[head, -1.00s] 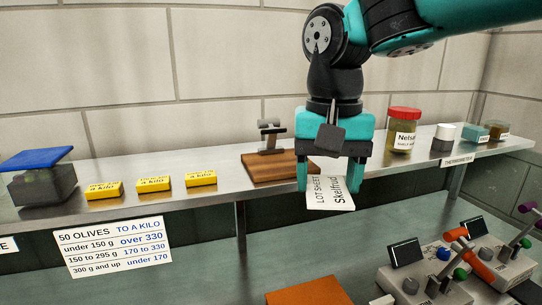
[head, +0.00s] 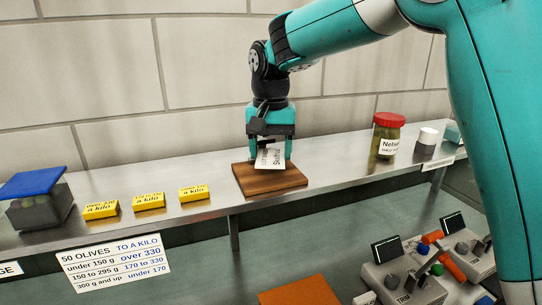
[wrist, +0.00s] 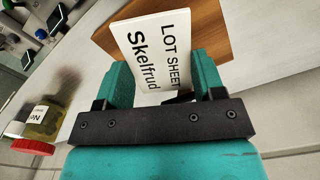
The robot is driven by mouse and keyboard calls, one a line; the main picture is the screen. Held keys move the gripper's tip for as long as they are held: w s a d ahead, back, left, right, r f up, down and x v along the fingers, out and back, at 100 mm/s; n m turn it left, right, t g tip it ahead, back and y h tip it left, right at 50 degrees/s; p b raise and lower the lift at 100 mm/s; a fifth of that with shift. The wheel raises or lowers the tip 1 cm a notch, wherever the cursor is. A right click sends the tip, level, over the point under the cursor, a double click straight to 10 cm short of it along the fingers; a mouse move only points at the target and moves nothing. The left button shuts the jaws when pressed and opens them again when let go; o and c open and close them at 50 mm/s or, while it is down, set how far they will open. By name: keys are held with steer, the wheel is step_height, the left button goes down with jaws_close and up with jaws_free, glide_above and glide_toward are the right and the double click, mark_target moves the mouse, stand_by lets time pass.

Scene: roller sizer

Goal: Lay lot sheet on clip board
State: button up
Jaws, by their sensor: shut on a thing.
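The lot sheet (head: 270,158) is a white card with the words "LOT SHEET Skelfrud". It shows large in the wrist view (wrist: 152,42). My gripper (head: 268,157) is shut on it, with a teal finger at each side of the card. The clip board (head: 262,187) is a brown wooden board on the steel shelf. The sheet and my gripper are over the board. Whether the sheet's lower edge touches the board I cannot tell. The board also shows behind the sheet in the wrist view (wrist: 212,22). Its clip is mostly hidden behind my gripper.
Several yellow blocks (head: 148,201) and a blue-lidded bin (head: 40,200) stand left on the shelf (head: 330,175). A red-lidded jar (head: 387,135) and a white-capped jar (head: 426,143) stand right. A control panel (head: 410,280) is below. Shelf between board and jar is clear.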

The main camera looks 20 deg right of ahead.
mark_target(271, 156)
steer(key=shift+f+p, duration=0.45)
steer(key=shift+f, duration=1.3)
steer(key=shift+f, duration=0.15)
steer(key=o, duration=0.9)
step_height(271, 156, up, 12)
steer(key=b, duration=0.2)
steer(key=s+a+f+n+y, duration=0.1)
steer(key=s+f+n, duration=0.2)
steer(key=s, duration=0.6)
steer(key=s+a+f+n+y, duration=0.1)
steer(key=s+f+n, duration=0.3)
steer(key=s, duration=0.6)
steer(key=s+a+f+n+y, duration=0.2)
steer(key=s+f+n, duration=0.1)
steer(key=s, duration=0.6)
steer(key=shift+s+a+f+n, duration=0.25)
steer(key=shift+a+f+n, duration=0.15)
steer(key=shift+n, duration=0.5)
